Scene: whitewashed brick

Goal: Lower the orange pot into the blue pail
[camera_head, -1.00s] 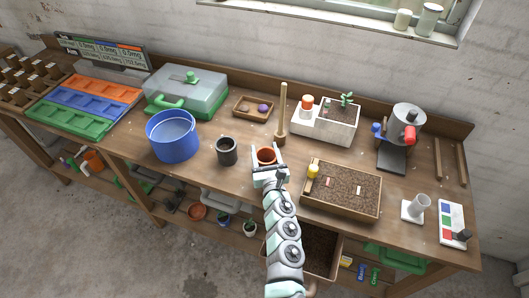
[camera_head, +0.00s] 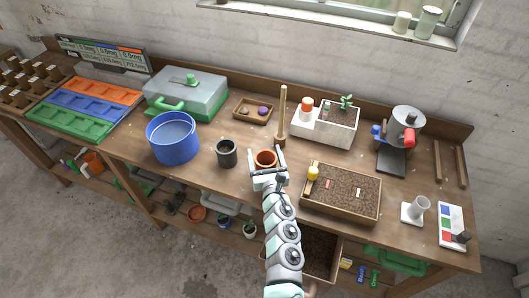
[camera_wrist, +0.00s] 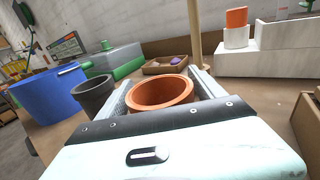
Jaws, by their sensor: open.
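The orange pot (camera_head: 264,157) stands upright on the workbench, its open rim facing up. My gripper (camera_head: 266,160) is open, with a finger on each side of the pot. In the wrist view the pot (camera_wrist: 161,92) sits between the two fingers, and its lower part is hidden by my gripper's body. I cannot tell whether the fingers touch it. The blue pail (camera_head: 173,145) stands to the left on the bench, open at the top and seemingly empty. It also shows at the left of the wrist view (camera_wrist: 45,95).
A dark grey cup (camera_head: 227,153) stands between pot and pail. A wooden stick on a base (camera_head: 281,130) rises just behind the pot. A soil tray (camera_head: 341,192) lies to the right. A grey-green box (camera_head: 186,92) stands behind the pail.

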